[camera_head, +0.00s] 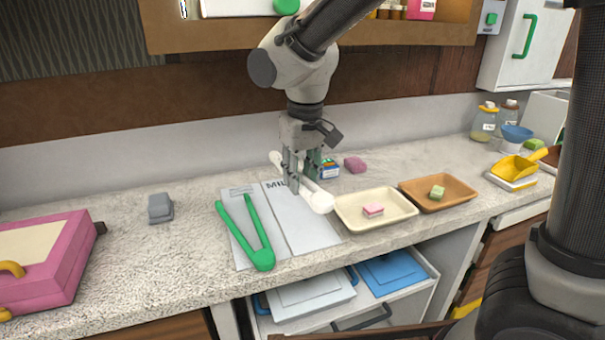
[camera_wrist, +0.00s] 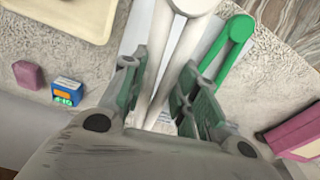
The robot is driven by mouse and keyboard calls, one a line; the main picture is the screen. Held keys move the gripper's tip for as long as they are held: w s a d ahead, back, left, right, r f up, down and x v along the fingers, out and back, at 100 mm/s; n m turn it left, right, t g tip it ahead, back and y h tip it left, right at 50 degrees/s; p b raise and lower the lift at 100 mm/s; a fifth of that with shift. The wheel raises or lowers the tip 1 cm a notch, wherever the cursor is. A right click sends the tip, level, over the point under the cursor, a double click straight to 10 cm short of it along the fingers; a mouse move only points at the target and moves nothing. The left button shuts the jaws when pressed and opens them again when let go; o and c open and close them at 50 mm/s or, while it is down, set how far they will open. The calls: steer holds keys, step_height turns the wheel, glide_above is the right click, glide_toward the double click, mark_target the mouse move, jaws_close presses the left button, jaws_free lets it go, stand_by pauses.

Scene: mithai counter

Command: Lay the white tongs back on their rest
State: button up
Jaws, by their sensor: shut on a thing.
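The white tongs (camera_head: 318,200) are between the fingers of my gripper (camera_head: 302,180), which is shut on their arms. Their round hinge end points toward the counter's front, and their far tips lie behind the fingers. The tongs are over the right edge of a pale grey rest board (camera_head: 300,232), whose right panel is lettered "MIL", partly covered. I cannot tell whether they touch it. Green tongs (camera_head: 262,255) lie spread on the board's left panel. In the wrist view the white tongs (camera_wrist: 178,60) run between my fingers (camera_wrist: 160,85), beside the green tongs (camera_wrist: 235,35).
A cream tray (camera_head: 345,213) with a pink-white sweet and a brown tray (camera_head: 462,195) with a green sweet stand to the right. A small printed box (camera_head: 329,170) and a pink block (camera_head: 355,165) are behind. A grey block (camera_head: 160,208) and pink case (camera_head: 45,265) are left.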

mark_target(301, 227)
step_height(301, 227, down, 10)
steer(key=shift+f, duration=0.25)
stand_by(0.4)
steer(key=o, duration=1.6)
steer(key=shift+c, duration=0.2)
steer(key=o, duration=0.6)
steer(key=shift+c, duration=0.2)
step_height(301, 227, up, 12)
steer(key=s, duration=0.1)
steer(key=shift+d, duration=0.3)
steer(key=shift+s, duration=0.1)
